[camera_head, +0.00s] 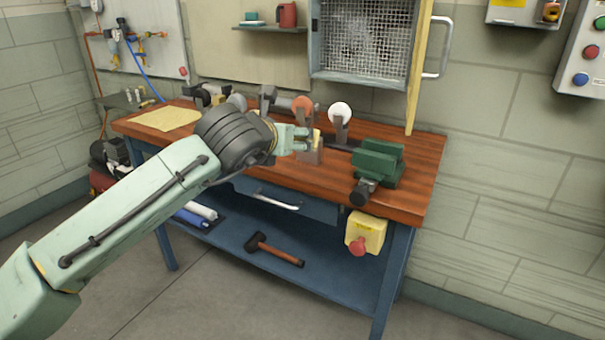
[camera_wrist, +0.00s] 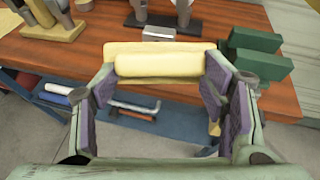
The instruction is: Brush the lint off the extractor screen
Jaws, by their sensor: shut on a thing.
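The extractor screen (camera_head: 350,45) is a mesh panel in a grey frame on the back wall, above the bench. Pale, whitish lint lies across its mesh. My gripper (camera_head: 303,139) is above the bench, in front of and below the screen. It is shut on a brush (camera_head: 311,155) with a yellow handle and a brownish block of bristles below. In the wrist view the brush's yellow handle (camera_wrist: 160,65) spans between the two fingers of my gripper (camera_wrist: 160,78). The bristles are mostly hidden there. The brush is apart from the screen.
A yellow post (camera_head: 415,75) and a grey handle (camera_head: 440,45) stand right of the screen. A small shelf (camera_head: 268,28) is to its left.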

